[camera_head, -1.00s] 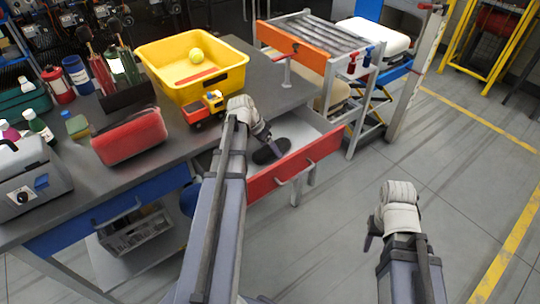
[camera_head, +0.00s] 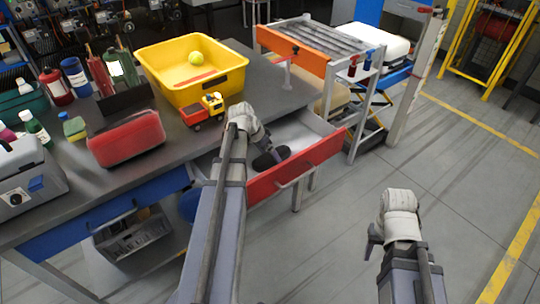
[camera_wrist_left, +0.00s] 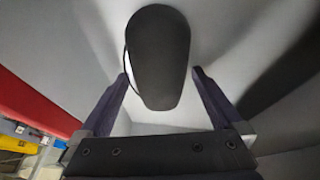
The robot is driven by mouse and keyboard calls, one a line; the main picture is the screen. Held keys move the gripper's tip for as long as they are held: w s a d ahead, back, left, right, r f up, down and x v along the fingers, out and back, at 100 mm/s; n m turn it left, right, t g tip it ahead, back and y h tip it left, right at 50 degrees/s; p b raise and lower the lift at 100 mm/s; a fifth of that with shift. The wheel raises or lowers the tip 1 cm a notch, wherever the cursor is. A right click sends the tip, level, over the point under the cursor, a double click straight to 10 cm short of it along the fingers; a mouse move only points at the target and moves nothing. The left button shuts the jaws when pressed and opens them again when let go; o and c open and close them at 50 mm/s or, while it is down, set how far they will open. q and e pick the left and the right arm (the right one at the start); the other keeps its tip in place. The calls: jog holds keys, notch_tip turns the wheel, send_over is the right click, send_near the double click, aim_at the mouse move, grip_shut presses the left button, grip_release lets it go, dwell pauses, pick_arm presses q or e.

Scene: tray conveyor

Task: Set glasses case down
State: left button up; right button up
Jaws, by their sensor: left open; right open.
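The dark glasses case (camera_head: 271,158) lies in the open red-fronted drawer (camera_head: 300,165). In the left wrist view the case (camera_wrist_left: 158,55) is a black rounded oblong on the pale drawer floor, its near end between the fingertips. My left gripper (camera_wrist_left: 160,82) is open, with a finger on each side of the case and visible gaps between. In the head view my left gripper (camera_head: 262,145) reaches into the drawer, its fingers partly hidden by the wrist. My right gripper (camera_head: 373,240) is open and empty, over the floor at the right.
On the grey workbench stand a yellow bin (camera_head: 190,95) with a ball, a toy truck (camera_head: 203,112), a red pouch (camera_head: 127,138) and several bottles. A roller conveyor (camera_head: 320,45) stands beyond the drawer. Floor at the right is clear.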

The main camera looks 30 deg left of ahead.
pick_arm(q)
jog(key=shift+p+v, duration=0.8)
jog(key=shift+v, duration=0.1)
jog(key=p+v, duration=0.9)
jog(key=v, duration=0.1)
jog(key=shift+r+p, duration=0.25)
jog(key=shift+p, duration=0.1)
